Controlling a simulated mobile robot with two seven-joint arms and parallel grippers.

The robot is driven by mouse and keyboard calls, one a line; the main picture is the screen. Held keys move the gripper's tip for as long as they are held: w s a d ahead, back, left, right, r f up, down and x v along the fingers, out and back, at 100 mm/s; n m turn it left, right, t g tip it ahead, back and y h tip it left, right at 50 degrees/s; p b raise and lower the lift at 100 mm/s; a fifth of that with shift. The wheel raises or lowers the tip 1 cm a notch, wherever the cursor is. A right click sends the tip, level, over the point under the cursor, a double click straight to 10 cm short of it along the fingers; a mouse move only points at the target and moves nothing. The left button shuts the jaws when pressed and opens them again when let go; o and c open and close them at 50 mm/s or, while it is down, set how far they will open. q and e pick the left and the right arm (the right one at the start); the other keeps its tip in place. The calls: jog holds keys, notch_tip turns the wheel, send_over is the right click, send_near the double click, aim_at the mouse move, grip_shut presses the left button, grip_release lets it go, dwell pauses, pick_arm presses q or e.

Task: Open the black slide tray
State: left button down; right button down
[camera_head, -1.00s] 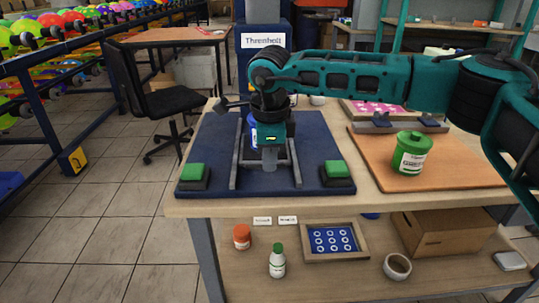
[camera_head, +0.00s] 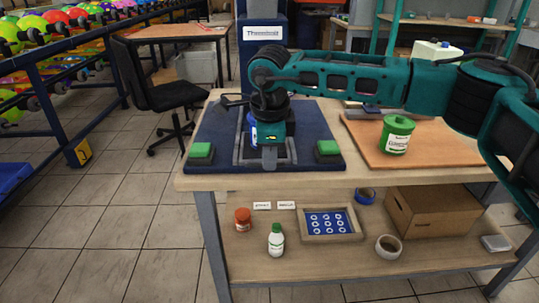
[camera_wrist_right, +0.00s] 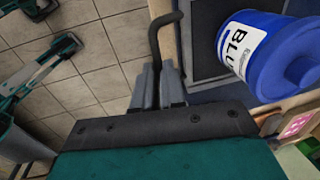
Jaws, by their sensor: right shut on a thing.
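My right gripper (camera_head: 268,165) is over the front of the blue base board (camera_head: 325,132), between two green buttons. In the wrist view its grey fingers (camera_wrist_right: 157,88) are closed around the end of a dark bent handle (camera_wrist_right: 181,25). A dark panel, which looks like the black slide tray (camera_wrist_right: 207,25), lies beside the handle. In the head view my gripper hides most of the tray and its grey rails, so how far it is out is unclear. A blue can labelled BLUE (camera_wrist_right: 238,48) stands near the gripper; part of it shows behind the gripper (camera_head: 252,128). My left gripper is not in view.
The green buttons (camera_head: 201,151) and (camera_head: 328,149) flank my gripper. A green can (camera_head: 397,133) stands on an orange-brown board to the right. The lower shelf holds bottles, a framed blue tray (camera_head: 330,224) and a cardboard box (camera_head: 435,210).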

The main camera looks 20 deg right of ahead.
jog(key=c, duration=1.4)
grip_release()
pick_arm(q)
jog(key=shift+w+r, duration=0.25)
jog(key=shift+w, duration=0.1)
pick_arm(e)
jog(key=shift+o, duration=1)
